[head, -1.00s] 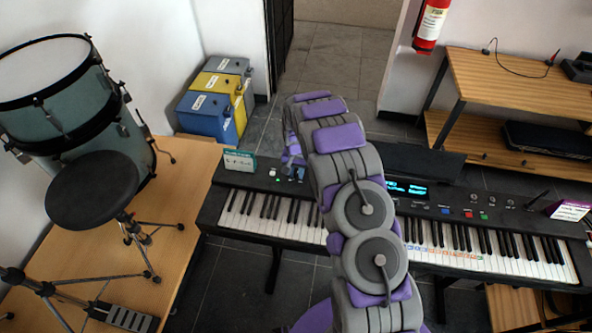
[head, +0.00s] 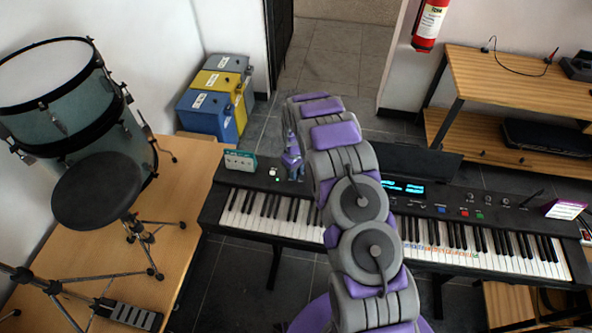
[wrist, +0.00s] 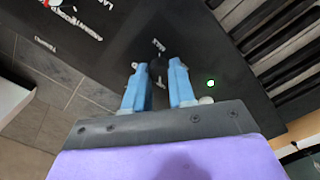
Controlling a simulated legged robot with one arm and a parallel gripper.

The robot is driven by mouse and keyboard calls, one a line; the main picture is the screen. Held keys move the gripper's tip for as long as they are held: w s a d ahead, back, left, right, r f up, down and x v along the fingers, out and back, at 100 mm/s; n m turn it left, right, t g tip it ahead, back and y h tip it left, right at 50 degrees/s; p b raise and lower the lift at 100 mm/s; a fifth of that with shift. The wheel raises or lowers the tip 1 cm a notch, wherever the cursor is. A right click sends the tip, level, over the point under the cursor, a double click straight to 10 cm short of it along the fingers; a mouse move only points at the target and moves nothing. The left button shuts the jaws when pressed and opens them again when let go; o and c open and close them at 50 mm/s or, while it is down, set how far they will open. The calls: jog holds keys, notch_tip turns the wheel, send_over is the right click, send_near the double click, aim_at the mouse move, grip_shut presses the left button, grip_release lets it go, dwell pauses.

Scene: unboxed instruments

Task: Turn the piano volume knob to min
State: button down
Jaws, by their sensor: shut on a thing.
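The piano (head: 330,232) is a long black keyboard across the middle of the head view. My gripper (head: 293,165) is over the left end of its control panel. In the wrist view, the blue fingers of my gripper (wrist: 158,69) are on either side of a small dark knob (wrist: 157,70) and shut on it. White lettering sits just beyond the knob, too small to read surely. A green light (wrist: 210,83) glows beside the right finger. The knob is hidden in the head view, and its pointer direction cannot be told.
A small teal-and-white box (head: 240,160) stands on the piano's left end. A lit display (head: 403,187) and more knobs and coloured buttons are to the right of my arm. A drum (head: 62,95) and black stool (head: 97,190) stand on a wooden platform at left.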

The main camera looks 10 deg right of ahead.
jog(key=n, duration=0.2)
jog(key=n+p, duration=0.1)
jog(key=n, duration=0.2)
jog(key=shift+w+r+n, duration=0.15)
jog(key=shift+n, duration=0.15)
jog(key=n+p, duration=0.2)
jog(key=n, duration=0.3)
jog(key=n+p, duration=0.2)
jog(key=n, duration=0.2)
jog(key=shift+r+n+p, duration=0.15)
jog(key=shift+n+p, duration=0.25)
jog(key=n+p, duration=0.4)
jog(key=shift+n+p, duration=0.35)
jog(key=shift+n, duration=0.35)
jog(key=shift+f, duration=0.2)
jog(key=c, duration=0.9)
grip_release()
jog(key=shift+f, duration=0.1)
jog(key=shift+c, duration=0.2)
